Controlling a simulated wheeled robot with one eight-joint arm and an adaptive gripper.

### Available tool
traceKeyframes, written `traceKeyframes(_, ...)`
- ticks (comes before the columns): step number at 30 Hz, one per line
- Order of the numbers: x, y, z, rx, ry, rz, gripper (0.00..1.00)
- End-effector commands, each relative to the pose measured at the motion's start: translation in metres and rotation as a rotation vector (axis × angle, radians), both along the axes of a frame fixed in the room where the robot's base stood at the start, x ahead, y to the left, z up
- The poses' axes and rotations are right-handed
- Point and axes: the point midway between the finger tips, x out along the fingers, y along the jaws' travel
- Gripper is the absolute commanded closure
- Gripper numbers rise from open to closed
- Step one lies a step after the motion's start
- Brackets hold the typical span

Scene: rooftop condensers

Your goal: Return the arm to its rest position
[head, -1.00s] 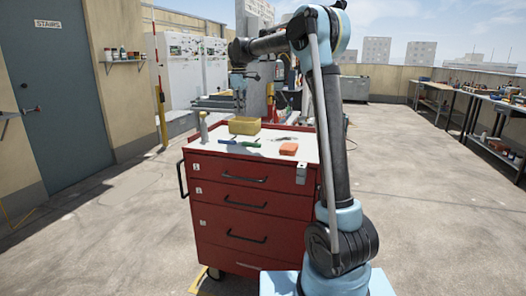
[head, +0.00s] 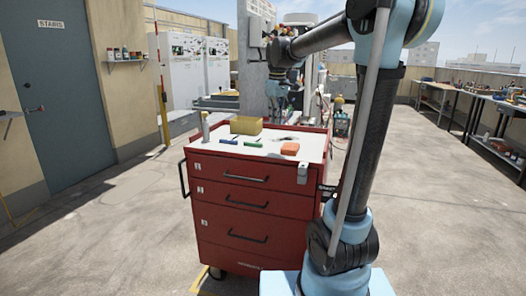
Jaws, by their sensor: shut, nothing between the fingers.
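My arm rises from its base at the lower right, bends high at the upper right and reaches left to the wrist. My gripper (head: 280,104) hangs from the wrist, pointing down, in the upper middle of the head view. It is small and partly lost against the grey post and equipment behind it. It is shut with nothing in it. It appears above the back part of the red tool cart (head: 236,208) and apart from the things on it.
A grey post (head: 254,75) stands behind. Workbenches (head: 485,98) line the right. The floor between is open.

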Motion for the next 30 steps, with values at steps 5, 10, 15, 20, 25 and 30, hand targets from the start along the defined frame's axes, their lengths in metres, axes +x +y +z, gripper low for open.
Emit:
traceKeyframes(5,-0.048,-0.033,-0.018,0.010,-0.017,-0.111,1.00)
traceKeyframes(10,-0.092,-0.058,-0.040,0.019,-0.031,-0.216,1.00)
traceKeyframes(15,-0.136,-0.081,-0.067,0.029,-0.049,-0.320,1.00)
traceKeyframes(20,-0.176,-0.098,-0.097,0.039,-0.062,-0.417,1.00)
traceKeyframes(25,-0.217,-0.114,-0.133,0.051,-0.078,-0.521,1.00)
traceKeyframes(30,-0.256,-0.127,-0.174,0.063,-0.094,-0.625,1.00)
